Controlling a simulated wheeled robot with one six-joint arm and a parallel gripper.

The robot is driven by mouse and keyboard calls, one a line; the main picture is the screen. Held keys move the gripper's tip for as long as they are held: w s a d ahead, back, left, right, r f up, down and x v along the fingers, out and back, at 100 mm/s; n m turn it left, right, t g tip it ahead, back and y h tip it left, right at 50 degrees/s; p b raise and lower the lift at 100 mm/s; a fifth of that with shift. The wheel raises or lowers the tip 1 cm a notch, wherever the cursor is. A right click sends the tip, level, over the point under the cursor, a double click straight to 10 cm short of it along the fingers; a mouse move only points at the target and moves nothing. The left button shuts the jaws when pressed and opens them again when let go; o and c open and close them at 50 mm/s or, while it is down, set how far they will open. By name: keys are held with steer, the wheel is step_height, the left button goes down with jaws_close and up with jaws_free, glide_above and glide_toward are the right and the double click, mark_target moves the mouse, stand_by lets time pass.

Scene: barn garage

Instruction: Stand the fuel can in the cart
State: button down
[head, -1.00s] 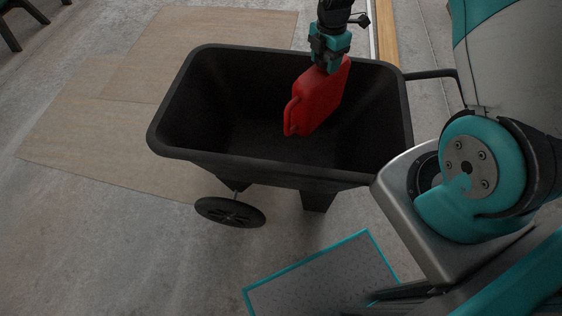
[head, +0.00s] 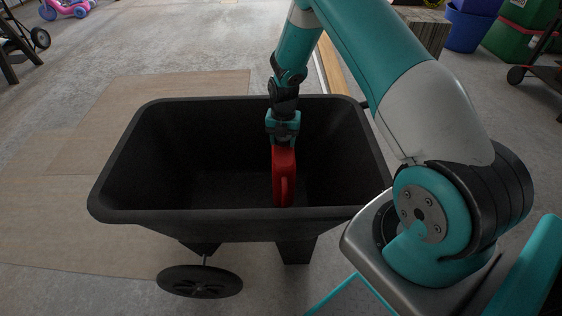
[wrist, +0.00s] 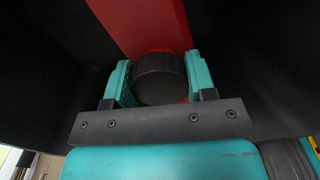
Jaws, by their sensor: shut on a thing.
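The red fuel can (head: 284,180) hangs upright inside the black cart (head: 150,216), right of the cart's middle, with its handle side toward the camera. My gripper (head: 283,143) is shut on the top of the can and points straight down. In the wrist view, the two teal fingers (wrist: 160,82) stand on either side of the can's black cap (wrist: 160,78), and the red can body (wrist: 143,22) shows beyond it. The can's lower end is near the cart floor; I cannot tell whether it touches.
The cart's left half is empty. Its front rim and a wheel (head: 200,281) face me. Flat brown boards (head: 60,200) lie on the concrete floor to the left. Blue bins (head: 468,28) and green bins (head: 520,38) stand at the back right.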

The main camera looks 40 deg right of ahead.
step_height(320, 180, down, 8)
steer(key=shift+r+b, duration=0.1)
steer(key=shift+b, duration=0.45)
steer(key=shift+c, duration=2.3)
jaws_free()
